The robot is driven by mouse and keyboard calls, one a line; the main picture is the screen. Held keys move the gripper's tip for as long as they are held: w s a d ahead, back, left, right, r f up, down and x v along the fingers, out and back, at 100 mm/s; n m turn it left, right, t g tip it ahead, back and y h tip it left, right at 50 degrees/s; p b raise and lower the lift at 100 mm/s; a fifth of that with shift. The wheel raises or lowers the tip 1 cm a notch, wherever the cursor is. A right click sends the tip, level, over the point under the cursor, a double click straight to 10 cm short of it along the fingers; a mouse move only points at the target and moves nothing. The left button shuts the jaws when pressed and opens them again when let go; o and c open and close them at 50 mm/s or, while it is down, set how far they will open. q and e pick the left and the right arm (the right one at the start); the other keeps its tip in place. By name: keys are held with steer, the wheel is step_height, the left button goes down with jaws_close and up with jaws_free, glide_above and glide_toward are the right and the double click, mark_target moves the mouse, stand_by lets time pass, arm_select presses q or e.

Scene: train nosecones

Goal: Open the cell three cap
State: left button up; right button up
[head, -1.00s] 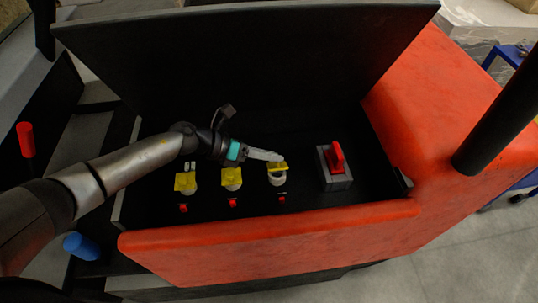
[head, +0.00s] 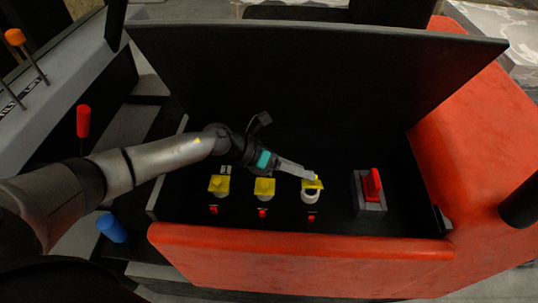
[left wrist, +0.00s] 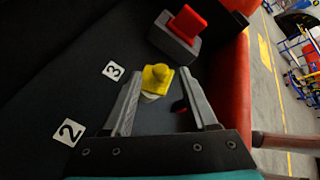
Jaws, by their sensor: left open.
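The cell three cap (head: 316,184) is the rightmost of three yellow caps in the open black box. It appears tipped up toward the back, with the white rim of its cell (head: 311,196) showing in front. My left gripper (head: 311,175) is open with its fingertips at the cap's back side. In the left wrist view the yellow cap (left wrist: 157,78) lies between the two spread fingers, near the label 3 (left wrist: 113,71). Whether a finger touches it is unclear. My right gripper is not in view.
Two other yellow caps, the left one (head: 219,184) and the middle one (head: 264,187), lie over their cells. A red switch on a grey block (head: 370,190) stands to the right. The raised black lid (head: 320,75) is behind; the orange front edge (head: 300,262) is nearer.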

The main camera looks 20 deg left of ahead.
mark_target(305, 185)
arm_select(q)
steer(key=v, duration=1.3)
steer(key=shift+s+r, duration=0.1)
steer(key=shift+s, duration=0.05)
steer(key=s+d+f+n+t+y, duration=0.25)
steer(key=s+d+t+y, duration=0.2)
steer(key=s+t, duration=0.3)
steer(key=shift+h, duration=0.35)
steer(key=shift+s+d+f+b+x, duration=0.15)
steer(key=shift+b+x, duration=0.25)
steer(key=shift+x, duration=2.1)
steer(key=shift+s+d+f+b+x, duration=0.15)
steer(key=shift+b+x, duration=0.25)
steer(key=shift+x, duration=2.15)
steer(key=shift+s+d+f+b+x, duration=0.15)
steer(key=shift+d+b+x, duration=0.2)
steer(key=shift+x, duration=2.15)
steer(key=shift+a+r, duration=0.1)
steer(key=shift+a, duration=0.05)
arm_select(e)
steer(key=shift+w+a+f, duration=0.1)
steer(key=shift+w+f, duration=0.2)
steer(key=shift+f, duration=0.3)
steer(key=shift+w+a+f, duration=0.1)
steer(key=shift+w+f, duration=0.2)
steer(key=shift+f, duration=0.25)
arm_select(q)
steer(key=shift+c, duration=0.5)
jaws_close()
